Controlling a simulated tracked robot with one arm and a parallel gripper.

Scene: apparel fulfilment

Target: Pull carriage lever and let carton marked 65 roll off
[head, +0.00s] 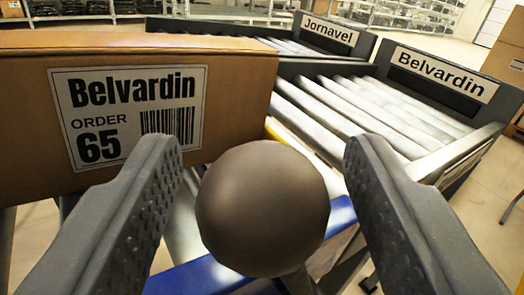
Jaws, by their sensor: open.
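The carton marked 65 (230,92) is a brown box at the left, with a white Belvardin label (128,110) reading ORDER 65. It rests on grey rollers whose ends show below it. The carriage lever's round dark knob (262,208) is in the middle, on a short stem at the bottom. My gripper (258,165) is open, one dark padded finger on each side of the knob. Gaps show between the knob and both fingers. A blue carriage edge (341,212) shows behind the knob, and the knob hides part of it.
A roller lane with a Belvardin sign (443,72) lies ahead to the right. A lane with a Jornavel sign (330,30) lies farther back. Other cartons (508,50) stand at the right edge. Shelves line the background, and bare floor shows at the right.

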